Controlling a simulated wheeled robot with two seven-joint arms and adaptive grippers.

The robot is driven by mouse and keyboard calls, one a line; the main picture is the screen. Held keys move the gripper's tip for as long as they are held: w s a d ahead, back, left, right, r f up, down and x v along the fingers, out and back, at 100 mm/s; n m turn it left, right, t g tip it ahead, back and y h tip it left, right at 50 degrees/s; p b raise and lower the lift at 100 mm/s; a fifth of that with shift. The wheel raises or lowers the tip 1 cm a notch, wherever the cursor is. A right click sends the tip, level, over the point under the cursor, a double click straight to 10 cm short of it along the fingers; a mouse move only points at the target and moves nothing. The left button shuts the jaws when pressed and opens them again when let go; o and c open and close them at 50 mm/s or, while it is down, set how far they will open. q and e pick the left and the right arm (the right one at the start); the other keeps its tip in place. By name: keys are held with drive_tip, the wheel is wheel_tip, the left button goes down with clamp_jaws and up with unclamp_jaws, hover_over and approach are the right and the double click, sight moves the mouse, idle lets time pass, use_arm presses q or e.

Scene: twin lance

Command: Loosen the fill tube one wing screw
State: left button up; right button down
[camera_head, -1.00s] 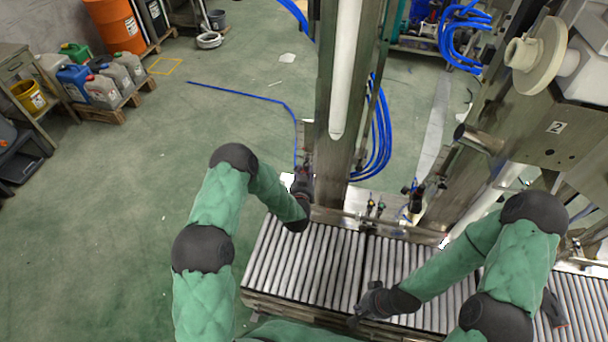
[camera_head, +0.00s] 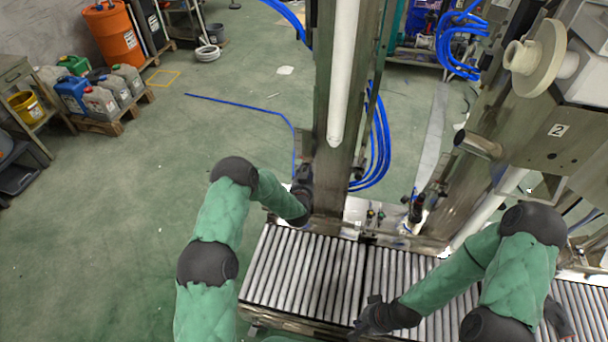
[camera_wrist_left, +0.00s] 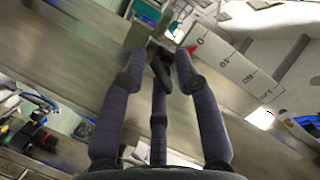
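The white fill tube (camera_head: 343,75) hangs in front of a steel column, left of the machine part marked 2. In the head view my left gripper (camera_head: 304,180) is at the lower left side of this column, small and dark. In the left wrist view my left gripper (camera_wrist_left: 160,68) has its two outer fingers apart. A small dark part (camera_wrist_left: 161,62) shows between their tips; I cannot tell whether it is the wing screw or the middle fingertip. No clear grip shows. My right gripper (camera_head: 368,318) is above the conveyor's front edge, fingers apart and empty.
A roller conveyor (camera_head: 300,268) runs under both arms. Blue hoses (camera_head: 380,150) hang beside the column. A large pale flanged part (camera_head: 540,58) and a steel housing (camera_head: 530,150) marked 2 stand at the right. The green floor at the left is mostly open.

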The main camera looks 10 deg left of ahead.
use_arm(q)
drive_tip(key=shift+w+a+r, duration=0.1)
drive_tip(key=shift+w, duration=0.05)
clamp_jaws()
